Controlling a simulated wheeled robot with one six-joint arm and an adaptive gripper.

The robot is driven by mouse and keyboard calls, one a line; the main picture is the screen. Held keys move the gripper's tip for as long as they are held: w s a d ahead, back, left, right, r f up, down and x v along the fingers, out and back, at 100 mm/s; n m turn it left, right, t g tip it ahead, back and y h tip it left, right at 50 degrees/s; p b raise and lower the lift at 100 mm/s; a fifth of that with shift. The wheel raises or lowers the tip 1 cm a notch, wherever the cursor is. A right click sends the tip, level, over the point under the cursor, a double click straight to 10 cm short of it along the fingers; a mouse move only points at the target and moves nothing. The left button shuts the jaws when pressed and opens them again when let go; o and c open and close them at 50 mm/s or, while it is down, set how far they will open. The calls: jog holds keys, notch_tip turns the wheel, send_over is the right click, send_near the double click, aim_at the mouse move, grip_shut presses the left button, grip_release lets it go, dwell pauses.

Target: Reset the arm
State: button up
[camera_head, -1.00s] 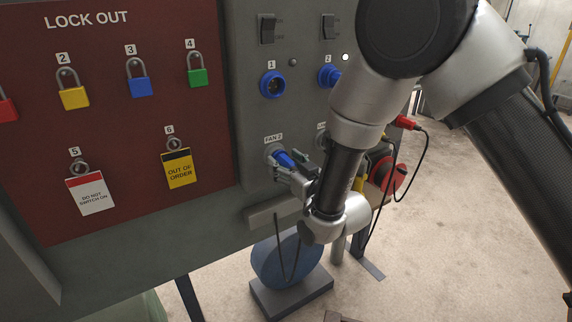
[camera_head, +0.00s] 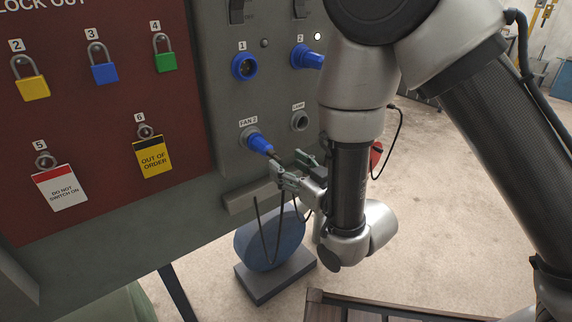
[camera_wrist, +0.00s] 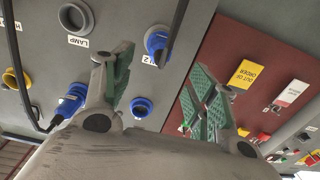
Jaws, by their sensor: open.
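My gripper (camera_head: 293,170) is open, just in front of and to the lower right of the blue plug (camera_head: 260,142) at the FAN 2 outlet. Its jaws look empty and apart from the plug's body. In the wrist view, the two green-padded fingers of my gripper (camera_wrist: 162,88) are spread wide, with panel showing between them. The FAN 2 plug (camera_wrist: 157,40) is beyond them at the top, with a dark cable passing up from it. My arm is bent, its forearm reaching down in front of the panel's right edge.
Blue socket 1 (camera_head: 244,67), the blue plug at outlet 2 (camera_head: 307,57) and the LAMP outlet (camera_head: 299,121) are close by on the grey panel. The red lockout board (camera_head: 100,130) with padlocks and tags is left. A blue drum (camera_head: 268,246) stands below. Floor at right is open.

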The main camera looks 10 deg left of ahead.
jog(key=s+d+f+g+h, duration=0.2)
jog(key=f+g+h, duration=0.1)
jog(key=f, duration=0.5)
jog(key=s+d+f+g+h, duration=0.3)
jog(key=f+h, duration=0.1)
jog(key=f, duration=0.3)
jog(key=s+d+g+h, duration=0.1)
jog(key=d+g+h, duration=0.2)
jog(key=d, duration=0.4)
jog(key=s+d+r+m+h, duration=0.1)
jog(key=s+d+r+m, duration=0.2)
jog(key=d+r, duration=0.7)
jog(key=s+d+r+m+t+h, duration=0.1)
jog(key=s+d+r+m, duration=0.2)
jog(key=d+r, duration=0.7)
jog(key=s+d+r+m+h, duration=0.1)
jog(key=s+d+r+m, duration=0.2)
jog(key=d+r, duration=0.7)
jog(key=d+m, duration=0.1)
jog(key=d, duration=0.5)
jog(key=shift+r+t+h, duration=0.3)
jog(key=shift+t+h, duration=0.1)
